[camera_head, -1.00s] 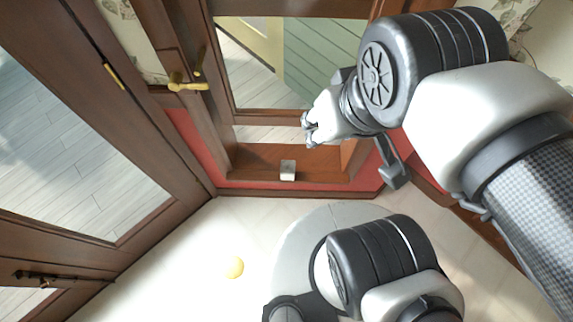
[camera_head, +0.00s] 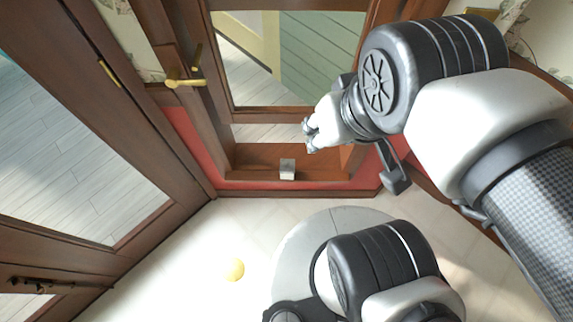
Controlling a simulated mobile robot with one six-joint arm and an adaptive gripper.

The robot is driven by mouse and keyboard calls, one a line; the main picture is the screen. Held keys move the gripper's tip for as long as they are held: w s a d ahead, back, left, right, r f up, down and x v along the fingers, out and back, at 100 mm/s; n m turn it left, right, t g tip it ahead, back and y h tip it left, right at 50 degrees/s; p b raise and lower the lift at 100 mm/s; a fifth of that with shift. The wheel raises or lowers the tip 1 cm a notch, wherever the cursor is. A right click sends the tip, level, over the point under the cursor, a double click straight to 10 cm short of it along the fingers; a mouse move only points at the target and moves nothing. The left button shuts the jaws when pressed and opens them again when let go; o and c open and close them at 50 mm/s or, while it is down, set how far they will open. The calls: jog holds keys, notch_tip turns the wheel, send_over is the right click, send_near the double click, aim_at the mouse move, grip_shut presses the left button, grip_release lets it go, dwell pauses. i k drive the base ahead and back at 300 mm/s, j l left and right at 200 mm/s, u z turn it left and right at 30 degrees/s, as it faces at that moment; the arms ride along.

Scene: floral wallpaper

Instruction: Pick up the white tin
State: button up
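The white tin (camera_head: 287,169) is a small pale block-like thing on the brown wooden ledge (camera_head: 255,160) under the window, near the ledge's front edge. My gripper (camera_head: 308,134) is in the air up and to the right of the tin in the picture, apart from it. The fingers are small and dark here, seen from the side, and I cannot tell how far they are apart. I see nothing held in them.
Brown framed glass doors (camera_head: 80,150) with a brass handle (camera_head: 186,82) stand at left. A red wall strip (camera_head: 190,145) borders the ledge. The floor between is clear.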

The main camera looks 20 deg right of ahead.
aim_at(288, 166)
jog(key=k, duration=0.4)
jog(key=i+l, duration=0.1)
jog(key=l, duration=0.65)
jog(key=i+l, duration=0.1)
jog(key=l, duration=0.7)
jog(key=i+l+u, duration=0.1)
jog(key=u, duration=1.4)
jog(key=i+l, duration=0.1)
jog(key=i, duration=0.25)
